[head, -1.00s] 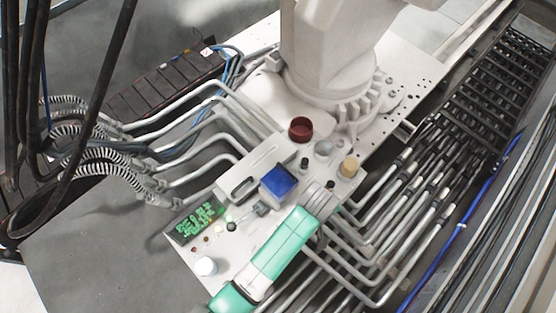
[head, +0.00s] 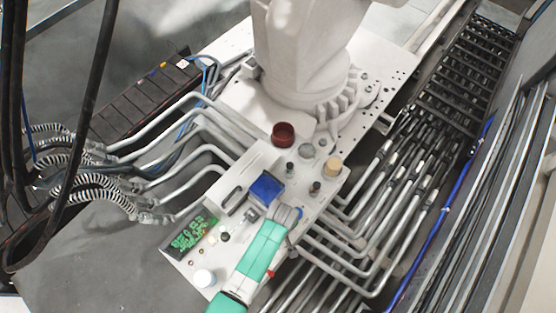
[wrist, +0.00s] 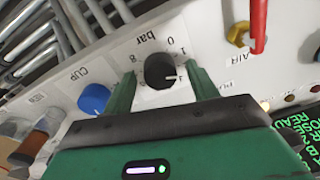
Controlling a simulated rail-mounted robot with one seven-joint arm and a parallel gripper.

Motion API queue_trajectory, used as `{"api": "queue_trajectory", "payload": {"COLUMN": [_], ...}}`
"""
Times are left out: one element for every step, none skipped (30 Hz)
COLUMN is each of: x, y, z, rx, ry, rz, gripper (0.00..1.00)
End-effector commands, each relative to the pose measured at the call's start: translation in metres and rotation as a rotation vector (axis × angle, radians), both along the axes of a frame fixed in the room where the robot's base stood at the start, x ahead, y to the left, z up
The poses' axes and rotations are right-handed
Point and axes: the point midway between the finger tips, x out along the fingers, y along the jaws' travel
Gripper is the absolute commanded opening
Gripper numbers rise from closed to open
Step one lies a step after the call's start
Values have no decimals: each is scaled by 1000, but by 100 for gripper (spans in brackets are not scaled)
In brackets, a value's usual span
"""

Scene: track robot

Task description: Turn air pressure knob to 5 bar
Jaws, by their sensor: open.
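The black air pressure knob (wrist: 160,70) sits on the white panel (wrist: 209,35) in the wrist view, under the label "bar" and among printed numbers. A light pointer mark shows on its right side, but I cannot read its exact setting. My gripper (wrist: 160,82) is open, with one green finger on each side of the knob. Touch between fingers and knob cannot be told. In the head view the knob and the fingertips are hidden.
A blue knob labelled CUP (wrist: 94,99) is left of the knob. A brass valve with a red handle (wrist: 258,20) is to the right, above a green-lettered display (wrist: 296,140). Metal pipes (head: 350,245) run beside the panel in the head view.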

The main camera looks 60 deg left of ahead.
Motion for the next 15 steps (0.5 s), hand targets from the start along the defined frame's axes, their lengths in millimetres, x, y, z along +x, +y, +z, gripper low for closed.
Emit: {"api": "queue_trajectory", "payload": {"x": [0, 0, 0, 0, 0, 0, 0, 0, 0, 0, 0, 0, 0, 0, 0], "y": [0, 0, 0, 0, 0, 0, 0, 0, 0, 0, 0, 0, 0, 0, 0], "z": [0, 0, 0, 0, 0, 0, 0, 0, 0, 0, 0, 0, 0, 0, 0], "rx": [0, 0, 0, 0, 0, 0, 0, 0, 0, 0, 0, 0, 0, 0, 0], "ry": [0, 0, 0, 0, 0, 0, 0, 0, 0, 0, 0, 0, 0, 0, 0], "rz": [0, 0, 0, 0, 0, 0, 0, 0, 0, 0, 0, 0, 0, 0, -1], "gripper": [58, 58, 58, 58, 58, 52, 46, 41, 33, 27, 21, 14, 14, 14, 14]}}
